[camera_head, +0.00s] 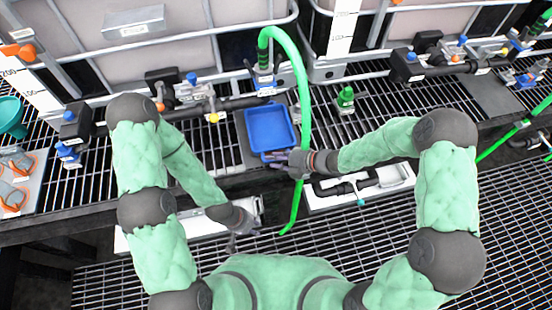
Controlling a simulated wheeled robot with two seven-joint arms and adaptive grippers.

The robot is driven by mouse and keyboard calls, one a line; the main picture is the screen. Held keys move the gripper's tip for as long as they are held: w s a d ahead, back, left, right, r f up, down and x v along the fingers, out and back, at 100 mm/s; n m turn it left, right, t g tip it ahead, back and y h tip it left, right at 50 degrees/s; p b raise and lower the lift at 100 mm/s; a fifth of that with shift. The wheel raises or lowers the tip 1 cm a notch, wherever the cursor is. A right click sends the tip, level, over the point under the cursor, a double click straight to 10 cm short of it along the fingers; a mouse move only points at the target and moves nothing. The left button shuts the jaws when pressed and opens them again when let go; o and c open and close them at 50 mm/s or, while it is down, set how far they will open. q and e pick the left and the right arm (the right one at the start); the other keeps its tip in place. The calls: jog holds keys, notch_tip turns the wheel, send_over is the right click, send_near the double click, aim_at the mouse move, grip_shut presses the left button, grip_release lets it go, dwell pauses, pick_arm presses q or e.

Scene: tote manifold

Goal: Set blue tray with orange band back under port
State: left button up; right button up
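The blue tray (268,129) lies on the grated shelf on a dark plate, below the valve fitting (265,82) with the green hose. The tray looks empty. No orange band shows clearly; a small orange-brown patch shows at its front edge by my fingers. My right gripper (277,159) is at the tray's front edge, its fingers overlapping the rim. Whether they are closed on it is too small to tell. My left gripper (232,241) hangs low over the area in front of the shelf, away from the tray; its finger opening is unclear.
The green hose (304,110) arches from the fitting down past my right wrist. A green-capped fitting (346,99) stands right of the tray. Blue-handled valves (192,80) and black pipes run to the left. White trays (388,177) sit below the shelf edge.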

jog(key=p+v, duration=0.4)
jog(key=v, duration=0.8)
jog(key=shift+d, duration=0.15)
dwell(0.4)
